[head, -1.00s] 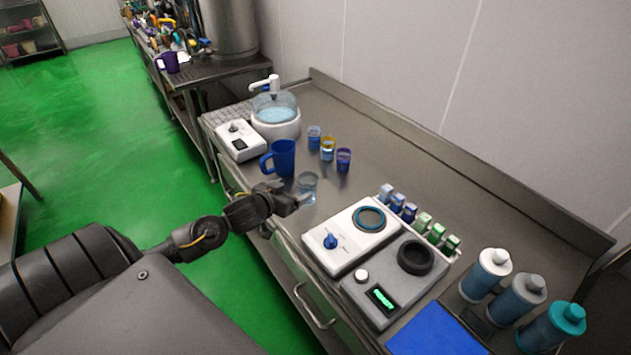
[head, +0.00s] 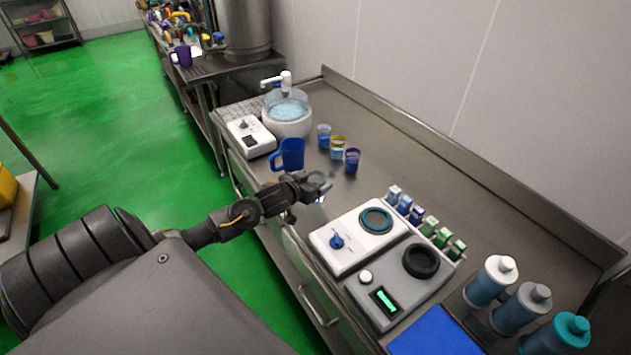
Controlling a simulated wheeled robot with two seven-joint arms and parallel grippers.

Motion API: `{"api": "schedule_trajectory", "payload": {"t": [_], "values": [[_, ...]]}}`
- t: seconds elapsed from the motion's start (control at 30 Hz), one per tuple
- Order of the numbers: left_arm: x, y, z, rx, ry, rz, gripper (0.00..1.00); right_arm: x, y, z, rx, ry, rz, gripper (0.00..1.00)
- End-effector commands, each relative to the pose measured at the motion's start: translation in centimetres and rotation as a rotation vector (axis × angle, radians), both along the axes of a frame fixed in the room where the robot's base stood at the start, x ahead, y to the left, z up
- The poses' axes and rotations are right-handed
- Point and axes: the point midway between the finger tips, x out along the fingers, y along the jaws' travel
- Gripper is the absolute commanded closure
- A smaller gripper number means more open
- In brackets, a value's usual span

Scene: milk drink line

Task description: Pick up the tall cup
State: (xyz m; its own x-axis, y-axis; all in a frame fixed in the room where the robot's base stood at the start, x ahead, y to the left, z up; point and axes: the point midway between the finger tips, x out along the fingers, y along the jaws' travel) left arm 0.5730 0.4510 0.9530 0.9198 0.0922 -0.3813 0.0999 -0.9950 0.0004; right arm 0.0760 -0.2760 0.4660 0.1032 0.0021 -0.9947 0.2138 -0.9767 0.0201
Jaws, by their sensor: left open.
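A clear cup (head: 318,180), which looks like the tall cup, stands on the steel counter (head: 352,120) near its front edge, partly hidden by my left gripper. My left gripper (head: 320,191) is open with its fingers at the cup. I cannot tell whether they touch it or sit around it. A blue handled jug (head: 292,153) stands just behind the cup. My right gripper is out of view.
Three small cups (head: 338,147) stand behind the clear cup. A white device (head: 354,238) and a grey scale (head: 400,288) are to the right, with small boxes (head: 428,226) and bottles (head: 493,281) beyond. A water basin (head: 287,115) is at the back left.

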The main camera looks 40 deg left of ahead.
Motion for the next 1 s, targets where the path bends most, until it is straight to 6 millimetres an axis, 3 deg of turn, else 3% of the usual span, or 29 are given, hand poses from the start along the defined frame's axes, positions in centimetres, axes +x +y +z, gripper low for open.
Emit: {"api": "schedule_trajectory", "payload": {"t": [0.23, 0.57, 0.93, 1.0], "values": [[3.1, 0.5, -0.9, 0.000, -0.002, 0.002, 0.16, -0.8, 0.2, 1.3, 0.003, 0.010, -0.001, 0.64], [3.7, 0.5, -1.4, 0.001, -0.002, 0.001, 0.16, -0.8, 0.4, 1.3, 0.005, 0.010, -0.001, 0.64], [3.7, 0.5, -1.4, 0.001, -0.001, 0.001, 0.62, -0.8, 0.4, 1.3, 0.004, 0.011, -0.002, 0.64], [3.7, 0.5, -1.3, 0.001, -0.002, 0.001, 0.66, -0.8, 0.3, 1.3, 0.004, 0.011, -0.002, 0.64]]}}
